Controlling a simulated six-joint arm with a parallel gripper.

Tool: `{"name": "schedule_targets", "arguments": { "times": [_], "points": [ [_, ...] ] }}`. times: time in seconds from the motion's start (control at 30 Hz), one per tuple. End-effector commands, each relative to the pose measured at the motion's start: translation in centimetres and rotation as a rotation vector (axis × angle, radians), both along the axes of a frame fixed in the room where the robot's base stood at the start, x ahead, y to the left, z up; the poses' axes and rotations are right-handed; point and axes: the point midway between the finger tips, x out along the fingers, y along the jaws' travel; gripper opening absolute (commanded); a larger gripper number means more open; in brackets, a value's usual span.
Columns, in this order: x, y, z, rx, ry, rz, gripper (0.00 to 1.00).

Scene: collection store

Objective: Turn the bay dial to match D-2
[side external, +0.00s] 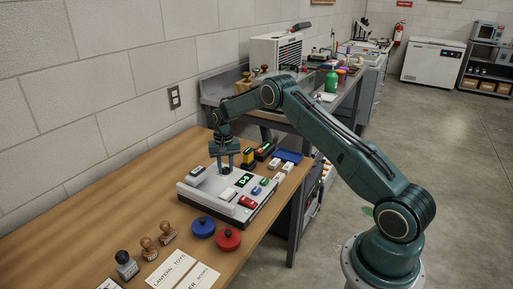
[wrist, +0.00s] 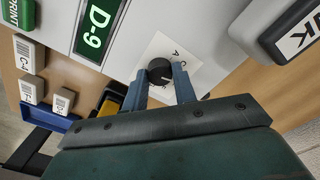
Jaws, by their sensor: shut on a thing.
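The bay dial is a small black knob (wrist: 159,71) on a white plate (wrist: 151,52) with letters around it; an A and a C are legible, others are hidden. The plate is on a light grey console (side external: 190,184) on the wooden table. A green display (wrist: 96,22) beside the dial reads D-9. My gripper (wrist: 160,82) comes down over the dial, its two blue fingers shut on the knob from either side. In the side view my gripper (side external: 225,168) points down at the console and hides most of the dial.
White labelled blocks (wrist: 28,90) and a blue tray (wrist: 58,121) lie beside the console. A dark-framed labelled piece (wrist: 262,30) is close to the dial. Blue (side external: 202,227) and red (side external: 228,239) round pots and wooden-handled stamps (side external: 149,248) stand at the front.

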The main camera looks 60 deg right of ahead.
Motion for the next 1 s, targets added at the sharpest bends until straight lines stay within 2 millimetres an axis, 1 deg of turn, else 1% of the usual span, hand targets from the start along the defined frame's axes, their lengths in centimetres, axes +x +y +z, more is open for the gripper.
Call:
{"name": "schedule_targets", "arguments": {
  "times": [0.17,0.2,0.27,0.3,0.57,0.73,0.87,1.0],
  "points": [
    [0.0,0.0,0.1,0.001,0.001,-0.001,0.05],
    [0.0,0.0,0.1,0.001,0.001,-0.001,0.35],
    [0.0,0.0,0.1,0.001,0.001,-0.001,0.47],
    [0.0,0.0,0.1,0.001,0.001,-0.001,0.49],
    [0.0,0.0,0.1,0.000,0.000,-0.001,0.49],
    [0.0,0.0,0.5,-0.001,-0.001,-0.002,0.49],
    [0.0,0.0,1.5,0.000,-0.001,-0.002,0.49],
    [0.1,0.0,3.2,-0.001,-0.003,-0.002,0.49]
  ]
}}
